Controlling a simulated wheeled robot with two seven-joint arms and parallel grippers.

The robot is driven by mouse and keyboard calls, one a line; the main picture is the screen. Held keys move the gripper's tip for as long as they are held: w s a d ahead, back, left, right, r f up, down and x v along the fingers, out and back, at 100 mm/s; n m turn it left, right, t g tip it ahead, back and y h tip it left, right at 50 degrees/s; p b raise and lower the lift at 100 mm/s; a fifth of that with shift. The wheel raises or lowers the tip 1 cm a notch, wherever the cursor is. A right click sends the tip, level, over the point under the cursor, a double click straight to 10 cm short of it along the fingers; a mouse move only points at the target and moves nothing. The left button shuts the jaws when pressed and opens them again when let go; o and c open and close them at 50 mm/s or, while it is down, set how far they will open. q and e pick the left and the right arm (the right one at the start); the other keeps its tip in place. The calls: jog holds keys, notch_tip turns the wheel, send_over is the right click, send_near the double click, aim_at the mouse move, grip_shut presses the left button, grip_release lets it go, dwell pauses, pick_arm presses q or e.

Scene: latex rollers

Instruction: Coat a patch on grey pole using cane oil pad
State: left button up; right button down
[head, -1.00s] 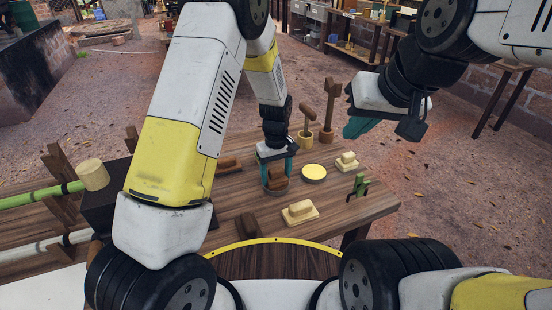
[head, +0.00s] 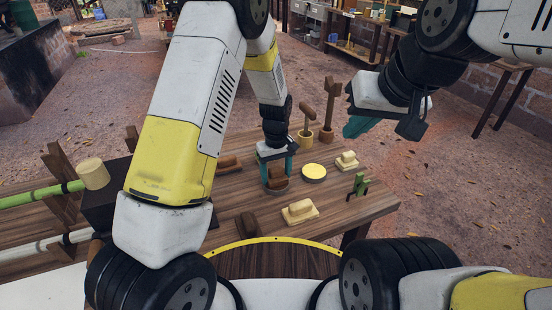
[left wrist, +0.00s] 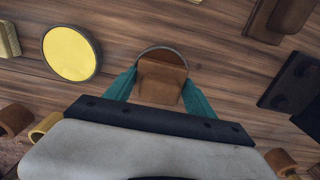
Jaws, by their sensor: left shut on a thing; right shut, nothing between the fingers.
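My left gripper (head: 277,167) reaches down to the table, its teal fingers shut on the brown handle of a pad (head: 277,180). The pad sits at a round, dark-rimmed dish; I cannot tell whether it is lifted. In the left wrist view the brown pad (left wrist: 161,80) is between the two fingers, the dish rim behind it. The grey pole (head: 50,250) lies across wooden supports at the lower left, apart from the gripper and partly hidden by my left arm. My right gripper (head: 358,126) is shut and empty, raised beyond the table's right side.
A round yellow-filled dish (head: 313,172) stands just right of the left gripper. A green pole (head: 38,196) lies above the grey one.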

aim_at(275, 168)
pick_arm(q)
jog(key=shift+r, duration=3.45)
jog(key=shift+a, duration=0.1)
